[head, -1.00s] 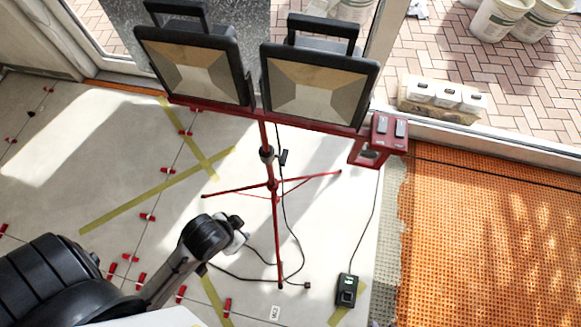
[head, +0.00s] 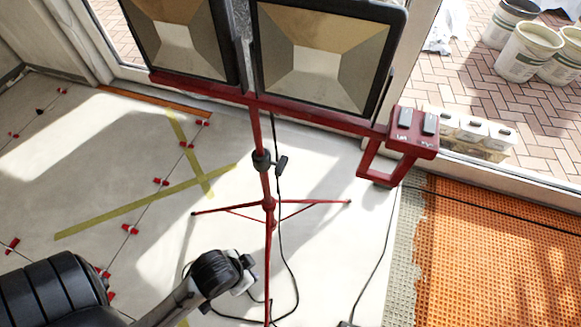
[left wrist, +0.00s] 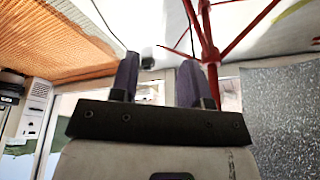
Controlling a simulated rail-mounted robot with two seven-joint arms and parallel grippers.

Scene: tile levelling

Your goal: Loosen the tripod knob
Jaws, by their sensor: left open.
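The red tripod (head: 267,212) stands upright on the pale tiled floor and carries two floodlights. Its black knob (head: 281,164) sticks out to the right of the collar on the red pole. My left gripper (head: 247,274) is low and just left of the pole in the head view, below the knob and apart from it. In the left wrist view my left gripper (left wrist: 156,80) has its two dark fingers apart with nothing between them. The red tripod pole (left wrist: 205,45) shows behind the right finger there. I cannot make out the knob in that view. My right gripper is not seen.
Two floodlights (head: 325,55) sit on a red crossbar with a red switch box (head: 413,130) at its right end. Black cables hang beside the pole to the floor. Orange matting (head: 490,250) lies right. Red levelling clips (head: 160,182) dot the floor at left.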

